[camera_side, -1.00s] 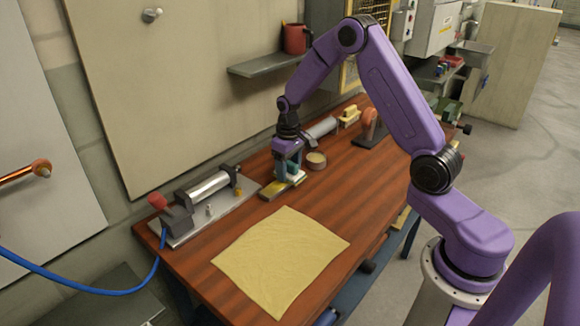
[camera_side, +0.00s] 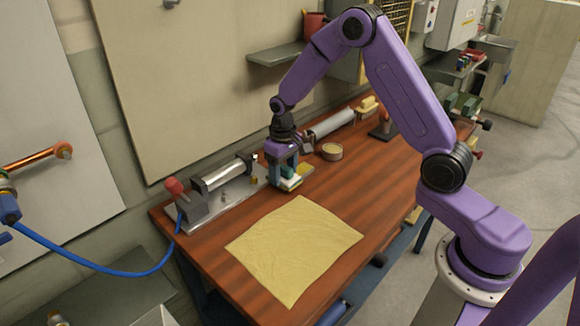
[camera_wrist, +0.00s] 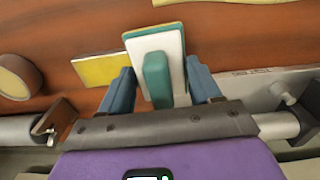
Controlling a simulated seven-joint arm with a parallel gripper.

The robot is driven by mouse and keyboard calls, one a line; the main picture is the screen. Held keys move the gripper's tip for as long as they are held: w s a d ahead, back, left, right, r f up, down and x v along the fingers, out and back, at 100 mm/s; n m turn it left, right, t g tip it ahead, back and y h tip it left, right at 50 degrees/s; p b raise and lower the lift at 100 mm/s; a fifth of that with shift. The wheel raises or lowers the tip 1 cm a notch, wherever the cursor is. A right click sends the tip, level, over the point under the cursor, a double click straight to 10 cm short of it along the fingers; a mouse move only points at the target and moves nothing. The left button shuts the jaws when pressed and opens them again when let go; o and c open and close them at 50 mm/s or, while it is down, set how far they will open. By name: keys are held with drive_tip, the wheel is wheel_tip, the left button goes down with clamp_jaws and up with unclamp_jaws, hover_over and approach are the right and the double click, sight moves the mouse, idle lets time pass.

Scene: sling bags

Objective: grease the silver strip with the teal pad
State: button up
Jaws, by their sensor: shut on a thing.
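My gripper (camera_side: 284,172) is over the table near the back edge. In the wrist view its two blue-grey fingers (camera_wrist: 161,82) are shut on the teal grip (camera_wrist: 156,78) of the teal pad. The pad has a white backing plate (camera_wrist: 171,45) and a thin teal edge showing; its underside is hidden. A flat yellow piece (camera_wrist: 100,70) lies on the table beside the pad in the wrist view, and also shows by the gripper in the side view (camera_side: 293,183). I cannot pick out the silver strip with certainty. I cannot tell whether the pad touches anything below.
A grey plate with a silver cylinder (camera_side: 222,174) and red knob (camera_side: 173,185) stands left of the gripper. A yellow cloth (camera_side: 293,248) lies in front. A round tin (camera_side: 332,152) and a grey tube (camera_side: 331,124) lie to the right. A shelf (camera_side: 288,52) hangs behind.

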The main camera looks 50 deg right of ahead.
drive_tip(key=shift+a, duration=0.9)
drive_tip(key=shift+r, duration=4.05)
